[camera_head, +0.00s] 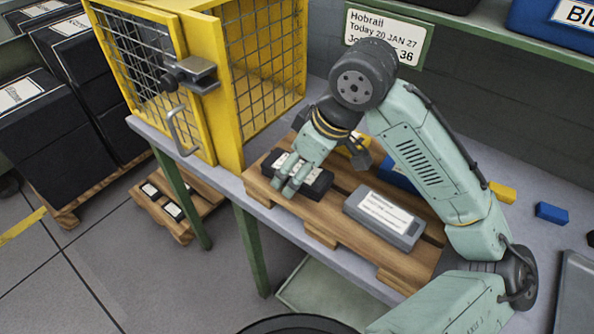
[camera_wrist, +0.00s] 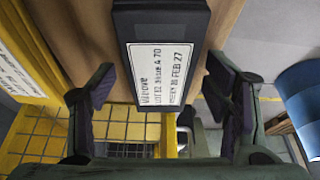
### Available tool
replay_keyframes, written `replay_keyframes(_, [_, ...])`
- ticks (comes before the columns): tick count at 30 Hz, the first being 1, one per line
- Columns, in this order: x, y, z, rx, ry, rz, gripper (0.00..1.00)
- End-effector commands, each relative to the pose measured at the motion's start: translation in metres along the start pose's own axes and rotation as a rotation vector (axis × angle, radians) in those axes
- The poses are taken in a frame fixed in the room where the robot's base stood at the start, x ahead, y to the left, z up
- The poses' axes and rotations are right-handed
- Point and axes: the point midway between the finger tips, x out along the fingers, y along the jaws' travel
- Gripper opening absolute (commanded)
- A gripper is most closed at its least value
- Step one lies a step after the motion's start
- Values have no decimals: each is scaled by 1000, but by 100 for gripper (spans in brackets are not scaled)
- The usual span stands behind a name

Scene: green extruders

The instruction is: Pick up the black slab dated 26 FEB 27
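A black slab (camera_head: 317,184) lies on the wooden pallet on the bench, partly hidden by my gripper (camera_head: 288,188). In the wrist view the black slab (camera_wrist: 165,12) fills the upper middle, its white label turned sideways. The label ends in FEB 27; the day digits are too blurred to be sure of. My gripper (camera_wrist: 160,88) is open, with one finger on either side of the slab and small gaps showing. A grey slab (camera_head: 385,217) with a white label lies to the right on the same pallet. A blue slab (camera_head: 398,176) is mostly behind my arm.
A yellow mesh cage (camera_head: 228,80) stands close to the left of the pallet (camera_head: 322,236). A shelf (camera_head: 480,33) runs above the back. Small yellow (camera_head: 503,192) and blue (camera_head: 551,212) blocks lie at right. A low floor pallet (camera_head: 180,226) holds more slabs.

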Motion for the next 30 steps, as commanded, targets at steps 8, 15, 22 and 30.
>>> replay_keyframes(8, [0, 0, 0, 0, 0, 0, 50])
replay_keyframes(15, [0, 0, 0, 0, 0, 0, 34])
replay_keyframes(22, [0, 0, 0, 0, 0, 0, 18])
replay_keyframes(30, [-1, 0, 0, 0, 1, 0, 10])
